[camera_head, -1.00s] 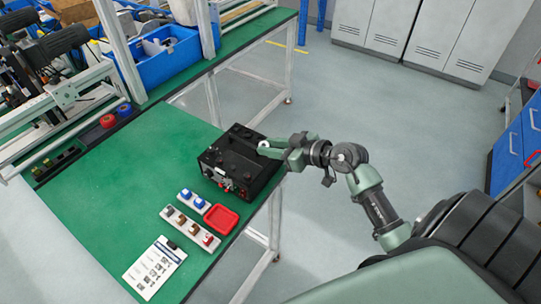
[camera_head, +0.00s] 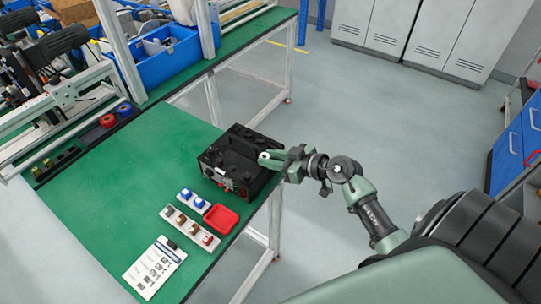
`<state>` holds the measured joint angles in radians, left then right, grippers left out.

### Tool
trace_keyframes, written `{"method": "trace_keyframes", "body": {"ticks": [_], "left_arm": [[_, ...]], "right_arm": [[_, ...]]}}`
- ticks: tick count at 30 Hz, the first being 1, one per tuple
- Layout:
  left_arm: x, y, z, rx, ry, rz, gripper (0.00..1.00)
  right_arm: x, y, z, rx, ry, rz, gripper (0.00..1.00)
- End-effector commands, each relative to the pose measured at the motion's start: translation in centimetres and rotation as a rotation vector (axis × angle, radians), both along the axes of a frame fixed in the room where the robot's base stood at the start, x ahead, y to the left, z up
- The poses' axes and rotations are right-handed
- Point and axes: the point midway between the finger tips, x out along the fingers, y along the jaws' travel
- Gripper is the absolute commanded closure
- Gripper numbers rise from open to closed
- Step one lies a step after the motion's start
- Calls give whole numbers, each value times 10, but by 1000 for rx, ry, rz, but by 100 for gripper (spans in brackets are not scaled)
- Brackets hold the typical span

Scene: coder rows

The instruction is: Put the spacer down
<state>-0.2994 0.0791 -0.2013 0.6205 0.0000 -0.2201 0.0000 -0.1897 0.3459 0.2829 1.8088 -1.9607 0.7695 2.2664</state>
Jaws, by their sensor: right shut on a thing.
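My right gripper (camera_head: 272,158) is at the right edge of the black box-shaped device (camera_head: 228,160), over or just above its top. It is shut on a small whitish piece (camera_head: 263,156), which seems to be the spacer. The piece is small, and the fingers partly hide it. I cannot tell whether it touches the device. My left gripper is not in view.
The device stands on a green-topped table (camera_head: 110,190) near its right edge. In front are a red tray (camera_head: 221,218), a strip with blue caps (camera_head: 194,200), a strip of small parts (camera_head: 190,226) and a printed sheet (camera_head: 154,268). Blue bins (camera_head: 172,52) stand behind.

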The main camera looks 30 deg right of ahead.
Motion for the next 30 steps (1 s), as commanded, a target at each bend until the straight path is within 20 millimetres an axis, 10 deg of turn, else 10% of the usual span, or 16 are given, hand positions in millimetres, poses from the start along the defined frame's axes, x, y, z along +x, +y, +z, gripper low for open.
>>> {"method": "trace_keyframes", "body": {"ticks": [1, 2, 4, 18, 30], "left_arm": [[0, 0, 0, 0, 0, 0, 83], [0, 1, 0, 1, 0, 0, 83], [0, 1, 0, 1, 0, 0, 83], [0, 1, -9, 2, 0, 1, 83], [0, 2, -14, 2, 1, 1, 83]], "right_arm": [[0, 0, 0, 0, -1, 0, 100], [0, 0, 0, 0, 0, 0, 66], [0, 0, 0, 0, 0, 0, 53], [-1, 0, 12, -3, -4, 2, 53], [-76, -31, 45, -2, 1, -1, 53]]}}
